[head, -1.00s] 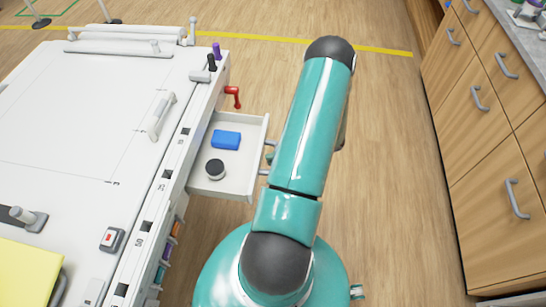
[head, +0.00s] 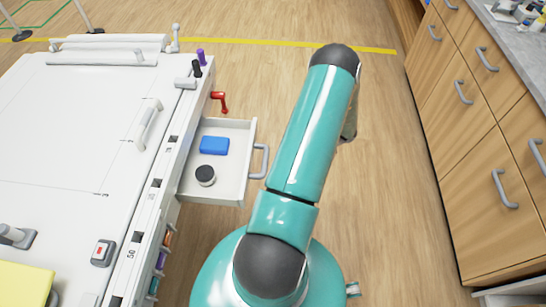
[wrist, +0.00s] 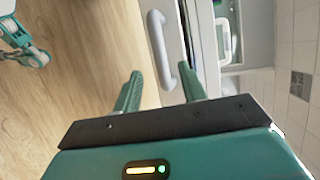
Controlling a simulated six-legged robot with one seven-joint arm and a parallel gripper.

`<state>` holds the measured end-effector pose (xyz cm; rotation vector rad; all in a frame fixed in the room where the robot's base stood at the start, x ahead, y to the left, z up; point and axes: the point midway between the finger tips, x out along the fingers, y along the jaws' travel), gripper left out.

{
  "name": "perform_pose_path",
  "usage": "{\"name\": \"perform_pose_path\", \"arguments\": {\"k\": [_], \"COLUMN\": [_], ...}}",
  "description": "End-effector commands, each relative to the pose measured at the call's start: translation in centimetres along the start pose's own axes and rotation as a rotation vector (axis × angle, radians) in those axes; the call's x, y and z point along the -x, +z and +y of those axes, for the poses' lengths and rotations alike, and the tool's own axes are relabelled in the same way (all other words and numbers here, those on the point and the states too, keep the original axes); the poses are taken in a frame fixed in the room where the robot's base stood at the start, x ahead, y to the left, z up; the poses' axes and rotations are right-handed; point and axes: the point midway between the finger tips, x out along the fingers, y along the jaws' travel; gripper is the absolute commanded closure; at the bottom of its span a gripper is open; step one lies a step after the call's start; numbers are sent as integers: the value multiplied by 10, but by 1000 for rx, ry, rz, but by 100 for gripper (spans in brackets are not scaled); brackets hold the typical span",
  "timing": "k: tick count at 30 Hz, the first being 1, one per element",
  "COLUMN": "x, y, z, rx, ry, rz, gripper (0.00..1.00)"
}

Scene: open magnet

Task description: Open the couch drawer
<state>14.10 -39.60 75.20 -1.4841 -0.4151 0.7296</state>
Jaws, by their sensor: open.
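The white couch drawer (head: 233,183) stands pulled out from the side of the couch (head: 75,130) in the head view. A blue block (head: 214,145) and a small round dark-topped jar (head: 205,175) lie inside it. Its grey bar handle (head: 260,161) is on the drawer front, facing my arm. In the wrist view my gripper (wrist: 160,75) is open, with its two teal fingers apart. The handle (wrist: 158,45) appears between and beyond the fingertips, and I see no finger closed on it. In the head view my gripper is hidden behind my arm.
A red lever (head: 219,101) sticks out from the couch side just behind the drawer. Wooden cabinets (head: 470,130) with a grey counter stand at the right. The wooden floor between my arm and the cabinets is clear.

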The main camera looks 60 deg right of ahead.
Motion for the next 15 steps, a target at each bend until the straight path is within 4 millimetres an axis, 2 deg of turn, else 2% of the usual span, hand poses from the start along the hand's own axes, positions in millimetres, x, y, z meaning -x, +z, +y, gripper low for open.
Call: {"name": "perform_pose_path", "arguments": {"k": [3,6,10,15], "x": [25,40,50,52], "y": [0,0,0,0], "z": [1,1,0,0], "rx": [0,1,0,-1], "ry": [1,0,-1,-1], "rz": [3,2,1,0], "gripper": [59,59,59,59]}}
